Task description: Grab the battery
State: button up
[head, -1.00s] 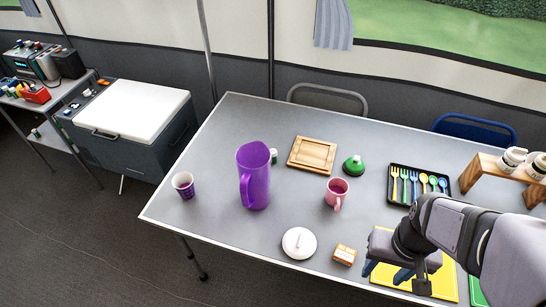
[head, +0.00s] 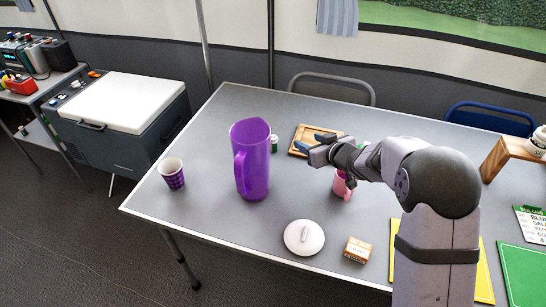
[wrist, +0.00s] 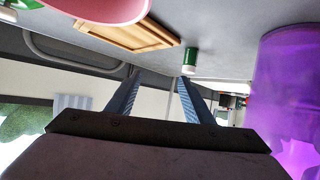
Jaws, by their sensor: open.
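A small green cylinder with a white end, which looks like the battery (head: 274,143), stands on the table just right of and behind the purple pitcher (head: 254,165). In the wrist view the battery (wrist: 189,58) shows beyond the fingertips, a little right of the middle, touching neither finger. My gripper (head: 312,142) is open and empty, above the table near the wooden board and to the right of the battery. Its two blue fingers (wrist: 157,88) point toward the battery's side of the table in the wrist view.
The wooden board (head: 301,134) lies right of the battery. The pink mug (head: 341,185) is under my arm, and the pitcher (wrist: 290,90) stands close on the right in the wrist view. A white lid (head: 304,238), small box (head: 357,250) and purple cup (head: 172,174) are farther off.

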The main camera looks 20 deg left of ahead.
aim_at(275, 139)
jog(key=a+y, duration=0.1)
jog(key=a, duration=0.1)
jog(key=s+a+f+n+g+y, duration=0.1)
jog(key=a, duration=0.1)
jog(key=a+f+n+y+b, duration=0.1)
jog(key=a, duration=0.1)
jog(key=shift+s+a+f, duration=0.15)
jog(key=shift+a+f, duration=0.05)
jog(key=shift+a, duration=0.05)
jog(key=shift+w+x, duration=0.2)
jog(key=shift+x, duration=3.4)
jog(key=shift+d+r, duration=0.1)
grip_shut()
